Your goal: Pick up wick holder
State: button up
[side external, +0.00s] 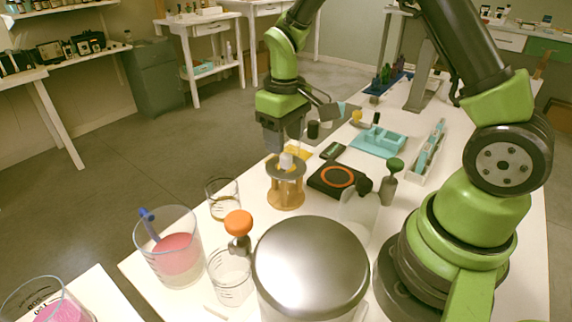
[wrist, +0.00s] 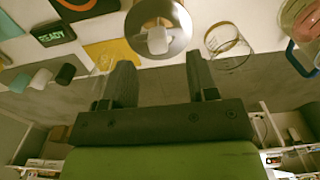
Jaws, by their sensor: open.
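A small white piece (side external: 286,160) sits on top of an amber round stand (side external: 286,190) on the white table; I cannot tell for sure which part is the wick holder. In the wrist view the white piece (wrist: 157,40) shows inside a round metallic rim (wrist: 178,42), just beyond my fingertips and between them in the picture. My gripper (side external: 291,146) points down just above the stand. In the wrist view my gripper (wrist: 160,68) has its two fingers spread wide, with nothing between them.
A glass beaker (side external: 222,200) stands close beside the stand. A black hotplate (side external: 338,178) with an orange ring is to its right. A large metal-lidded pot (side external: 311,268), an orange-topped item (side external: 238,223) and a pink-filled beaker (side external: 172,250) stand in front. A teal tray (side external: 380,141) lies farther back.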

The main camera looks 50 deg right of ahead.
aim_at(285, 155)
notch_tip(285, 155, down, 5)
jog(key=shift+d+r, duration=0.1)
jog(key=shift+r, duration=0.05)
jog(key=shift+c, duration=0.2)
grip_shut()
jog(key=shift+r, duration=0.15)
jog(key=r, duration=0.9)
jog(key=shift+w+a+r, duration=0.15)
jog(key=shift+w+a, duration=0.05)
jog(key=shift+w, duration=0.05)
jog(key=w+a+f, duration=0.1)
jog(key=w+a, duration=0.5)
jog(key=a, duration=0.4)
jog(key=shift+w+a+f, duration=0.25)
jog(key=shift+w+a, duration=0.05)
jog(key=shift+w, duration=0.05)
